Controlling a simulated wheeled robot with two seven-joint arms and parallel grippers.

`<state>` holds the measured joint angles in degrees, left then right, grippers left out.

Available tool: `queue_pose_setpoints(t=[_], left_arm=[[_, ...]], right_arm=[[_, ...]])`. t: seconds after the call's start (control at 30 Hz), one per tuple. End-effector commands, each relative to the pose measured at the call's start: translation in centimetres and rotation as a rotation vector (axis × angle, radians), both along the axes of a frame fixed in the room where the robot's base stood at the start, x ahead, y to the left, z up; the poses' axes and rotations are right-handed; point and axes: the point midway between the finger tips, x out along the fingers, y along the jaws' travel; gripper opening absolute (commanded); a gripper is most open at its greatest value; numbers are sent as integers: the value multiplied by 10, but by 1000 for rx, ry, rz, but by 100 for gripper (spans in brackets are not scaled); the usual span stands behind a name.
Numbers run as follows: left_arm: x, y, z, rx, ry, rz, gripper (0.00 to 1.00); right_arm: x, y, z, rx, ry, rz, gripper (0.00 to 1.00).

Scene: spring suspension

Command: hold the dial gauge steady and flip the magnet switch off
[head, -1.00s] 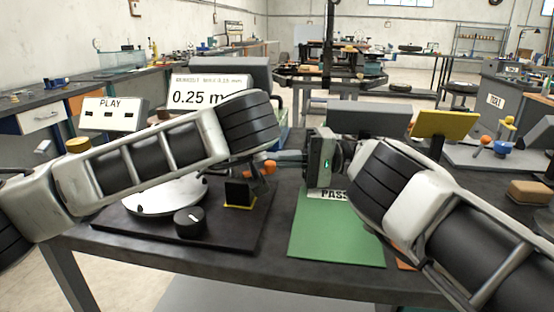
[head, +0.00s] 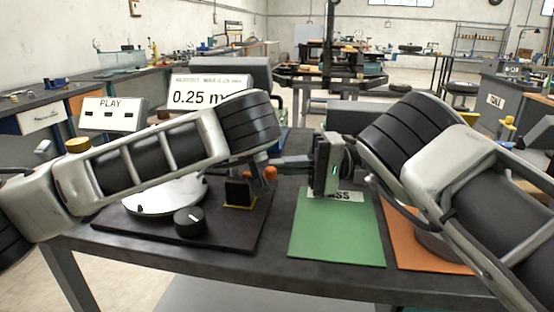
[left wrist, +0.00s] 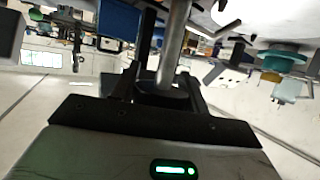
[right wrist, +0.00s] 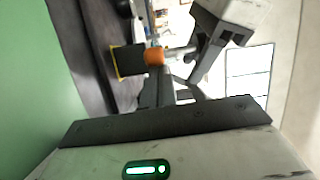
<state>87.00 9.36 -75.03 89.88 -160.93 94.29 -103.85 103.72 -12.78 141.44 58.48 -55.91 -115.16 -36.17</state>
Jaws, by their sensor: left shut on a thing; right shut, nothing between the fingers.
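The black magnet base (head: 239,192) with a yellow lower edge stands on the dark plate at left of centre. An orange knob (head: 271,173), which looks like its switch, is at its right; it also shows in the right wrist view (right wrist: 154,57). My right gripper (head: 284,163) is shut and empty, its tips close to the orange knob; contact cannot be told. My left gripper (left wrist: 172,82) is shut on a metal rod (left wrist: 176,38), apparently part of the gauge stand. In the head view my left arm hides its fingers, and the gauge dial cannot be made out.
A display (head: 207,96) reads 0.25 mm behind my left arm. A white disc (head: 165,198) and a black dial knob (head: 189,221) sit on the dark plate (head: 222,238). The green PASS mat (head: 335,235) is bare in front; an orange mat (head: 408,254) lies right of it.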

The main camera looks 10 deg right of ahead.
Motion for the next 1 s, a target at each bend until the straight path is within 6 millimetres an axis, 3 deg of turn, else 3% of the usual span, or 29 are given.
queue_pose_setpoints(t=[0.2,0.63,1.0], left_arm=[[0,1,0,0,-1,3,10],[0,1,1,0,-1,2,10],[0,1,1,0,-1,2,10]], right_arm=[[-13,0,0,1,0,-1,0],[-11,0,0,-1,0,-1,0],[16,4,-2,-5,0,4,0]])
